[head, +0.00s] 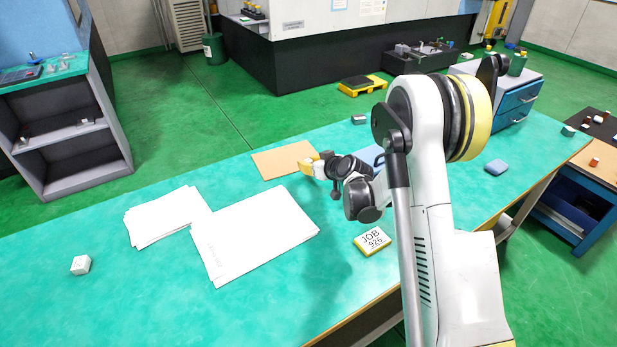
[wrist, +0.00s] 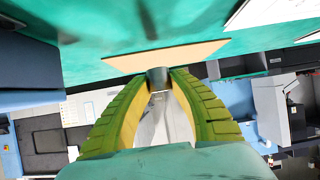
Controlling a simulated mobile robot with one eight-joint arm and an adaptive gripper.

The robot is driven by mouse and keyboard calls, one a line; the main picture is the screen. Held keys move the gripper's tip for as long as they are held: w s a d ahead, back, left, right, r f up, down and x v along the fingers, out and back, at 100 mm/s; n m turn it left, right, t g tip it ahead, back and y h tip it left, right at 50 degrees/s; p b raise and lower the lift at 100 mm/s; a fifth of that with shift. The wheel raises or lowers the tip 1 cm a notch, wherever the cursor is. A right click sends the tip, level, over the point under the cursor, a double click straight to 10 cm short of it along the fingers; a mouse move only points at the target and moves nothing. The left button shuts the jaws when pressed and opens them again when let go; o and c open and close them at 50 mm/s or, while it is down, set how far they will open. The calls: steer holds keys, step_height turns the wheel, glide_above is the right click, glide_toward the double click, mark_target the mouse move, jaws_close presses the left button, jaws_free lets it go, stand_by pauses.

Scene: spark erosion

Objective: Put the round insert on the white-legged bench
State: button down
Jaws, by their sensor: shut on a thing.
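My gripper (head: 308,168) is above the far part of a long teal-topped bench (head: 140,305), near a tan board. A pale leg shows under the bench's right end, so it looks like the white-legged bench. In the wrist view my gripper (wrist: 160,80) has its yellow-green fingers closed at the tips on a small grey round piece (wrist: 158,76), which looks like the round insert. Its lower part is hidden between the fingers. I cannot make the insert out clearly in the head view. Whether it touches the bench cannot be told.
A grey shelf unit (head: 75,160) stands left. The bench's front left is mostly clear.

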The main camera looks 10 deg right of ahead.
mark_target(308, 178)
step_height(308, 178, down, 4)
steer(key=shift+a+f+b, duration=0.1)
steer(key=shift+f+b, duration=0.05)
steer(key=shift+b, duration=1.05)
steer(key=c, duration=1.2)
jaws_free()
